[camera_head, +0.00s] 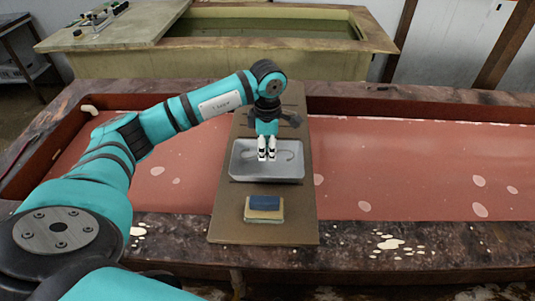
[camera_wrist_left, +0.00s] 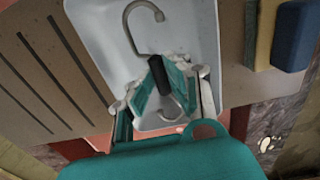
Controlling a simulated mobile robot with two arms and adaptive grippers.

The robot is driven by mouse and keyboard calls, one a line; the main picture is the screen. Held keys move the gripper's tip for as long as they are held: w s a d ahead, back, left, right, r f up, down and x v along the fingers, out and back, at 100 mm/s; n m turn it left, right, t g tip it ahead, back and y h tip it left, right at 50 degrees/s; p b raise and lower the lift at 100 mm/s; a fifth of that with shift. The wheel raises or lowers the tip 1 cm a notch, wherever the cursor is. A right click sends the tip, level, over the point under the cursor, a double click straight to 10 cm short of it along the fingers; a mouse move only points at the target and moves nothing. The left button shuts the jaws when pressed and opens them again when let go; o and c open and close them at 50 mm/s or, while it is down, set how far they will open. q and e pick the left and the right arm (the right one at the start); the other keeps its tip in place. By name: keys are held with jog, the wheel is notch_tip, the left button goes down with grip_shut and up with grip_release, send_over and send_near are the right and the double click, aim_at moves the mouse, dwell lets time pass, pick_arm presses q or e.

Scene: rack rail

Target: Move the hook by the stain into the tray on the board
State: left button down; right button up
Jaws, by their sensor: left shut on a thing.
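The metal tray (camera_head: 240,173) lies on the brown board (camera_head: 230,222) in the head view; its pale floor also fills the upper middle of the left wrist view (camera_wrist_left: 192,25). My left gripper (camera_head: 267,157) points down over the middle of the tray. In the left wrist view my left gripper (camera_wrist_left: 162,82) is shut on the black middle of a grey hook (camera_wrist_left: 127,22), with one curved end on each side of the fingers. The hook is within the tray's outline; I cannot tell whether it touches the floor. Cream stains (camera_head: 389,243) mark the bench's front edge.
A blue and cream block (camera_head: 264,208) sits on the board in front of the tray. The red bench bed (camera_head: 420,165) with pale spots is clear to the right. More cream spots (camera_head: 138,231) lie at the front left. A filled basin (camera_head: 270,28) stands behind.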

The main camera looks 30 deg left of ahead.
aim_at(267, 153)
pick_arm(q)
notch_tip(267, 153, down, 3)
jog(key=shift+r+p, duration=0.1)
jog(key=shift+p, duration=0.75)
jog(key=shift+f, duration=0.3)
jog(key=shift+f+b, duration=0.3)
jog(key=shift+b, duration=0.05)
jog(key=c, duration=1.4)
grip_release()
jog(key=shift+r, duration=0.1)
jog(key=shift+o, duration=0.4)
pick_arm(e)
jog(key=shift+s+d+r, duration=0.15)
jog(key=shift+s+r, duration=0.45)
jog(key=shift+s, duration=0.2)
